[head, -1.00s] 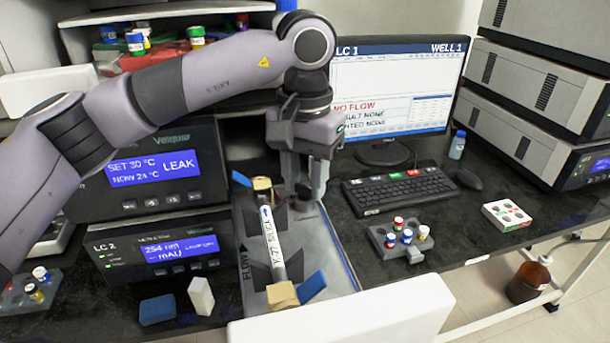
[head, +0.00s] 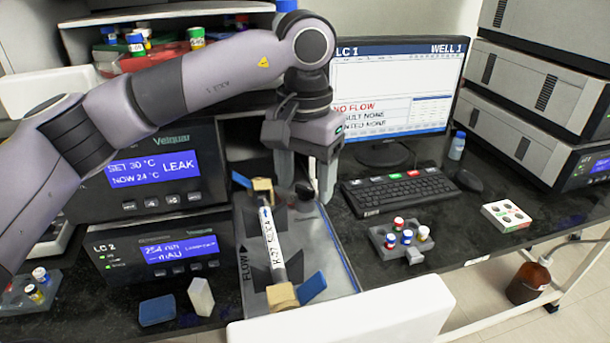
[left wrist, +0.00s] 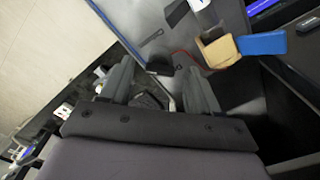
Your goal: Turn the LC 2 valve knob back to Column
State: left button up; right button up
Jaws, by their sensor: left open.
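My left gripper (head: 306,188) is above the back of the grey tray (head: 330,262), pointing down, with its fingers spread and nothing seen between them. A small dark knob-like part (head: 304,192) shows below and between the fingers, on the tray beside the column; I cannot read its marking or which way it points. In the left wrist view the fingers (left wrist: 160,85) are apart, with a small dark part (left wrist: 158,65) beyond them. The LC 2 unit (head: 110,262) stands left of the tray, its screen lit. My right gripper is not in view.
A labelled column (head: 270,240) lies along the tray between tan blocks with blue handles (head: 313,286), close left of the gripper. The keyboard (head: 405,192) and a vial rack (head: 392,246) stand to the right. The monitor (head: 400,85) is behind.

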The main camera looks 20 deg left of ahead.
aim_at(305, 187)
pick_arm(q)
jog(key=shift+r, duration=3.6)
